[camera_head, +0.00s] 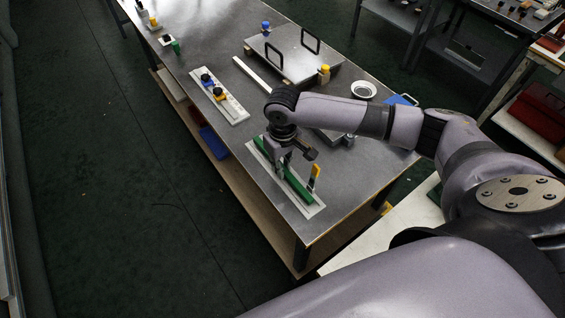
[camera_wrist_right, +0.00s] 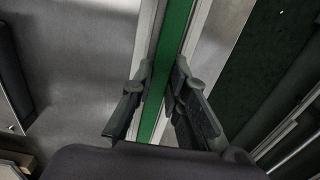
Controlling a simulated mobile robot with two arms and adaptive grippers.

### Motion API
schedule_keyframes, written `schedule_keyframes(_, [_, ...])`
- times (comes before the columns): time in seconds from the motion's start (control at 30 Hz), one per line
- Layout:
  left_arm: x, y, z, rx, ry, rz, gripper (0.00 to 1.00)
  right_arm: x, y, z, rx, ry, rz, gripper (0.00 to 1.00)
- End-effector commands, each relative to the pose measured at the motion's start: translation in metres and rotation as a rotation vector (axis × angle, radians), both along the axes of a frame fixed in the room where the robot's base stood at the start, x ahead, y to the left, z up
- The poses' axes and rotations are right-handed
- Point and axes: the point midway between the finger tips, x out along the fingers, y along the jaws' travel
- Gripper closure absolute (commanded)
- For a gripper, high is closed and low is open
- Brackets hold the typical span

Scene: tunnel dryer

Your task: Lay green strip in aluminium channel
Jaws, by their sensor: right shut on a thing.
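The green strip (camera_head: 297,188) is long and straight and runs above a pale plate (camera_head: 318,211) at the near end of the metal table. My right gripper (camera_head: 284,160) points down and is shut on the strip. In the right wrist view, the strip (camera_wrist_right: 172,45) passes between the fingers (camera_wrist_right: 160,100), with pale bands along both sides. I cannot tell whether it touches the plate or is raised. My left gripper is out of view.
A yellow-and-black piece (camera_head: 314,177) stands on the plate's right side. A pale fixture (camera_head: 234,110) with black knobs lies to the left. A flat plate with black handles (camera_head: 285,62) and a white dish (camera_head: 363,89) are farther back. The table edge is close to the strip.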

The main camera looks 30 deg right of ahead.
Motion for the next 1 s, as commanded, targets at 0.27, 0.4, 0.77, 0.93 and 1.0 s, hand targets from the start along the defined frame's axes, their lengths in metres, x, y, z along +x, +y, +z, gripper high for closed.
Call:
schedule_keyframes(0.27, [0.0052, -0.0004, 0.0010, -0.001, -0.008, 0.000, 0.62, -0.0012, -0.0002, -0.0065, -0.001, 0.002, 0.000, 0.82])
schedule_keyframes(0.4, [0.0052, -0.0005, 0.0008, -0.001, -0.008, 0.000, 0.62, -0.0021, -0.0002, -0.0077, -0.002, 0.005, 0.000, 0.72])
schedule_keyframes(0.77, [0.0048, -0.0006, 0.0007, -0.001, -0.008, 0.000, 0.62, -0.0037, -0.0002, -0.0090, -0.002, 0.010, 0.001, 0.65])
schedule_keyframes(0.93, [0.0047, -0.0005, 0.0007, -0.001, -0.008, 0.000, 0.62, -0.0036, -0.0002, -0.0085, -0.002, 0.010, 0.001, 0.65])
schedule_keyframes(1.0, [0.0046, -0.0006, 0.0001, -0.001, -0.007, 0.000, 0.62, -0.0033, -0.0002, -0.0072, -0.002, 0.009, 0.001, 0.65])
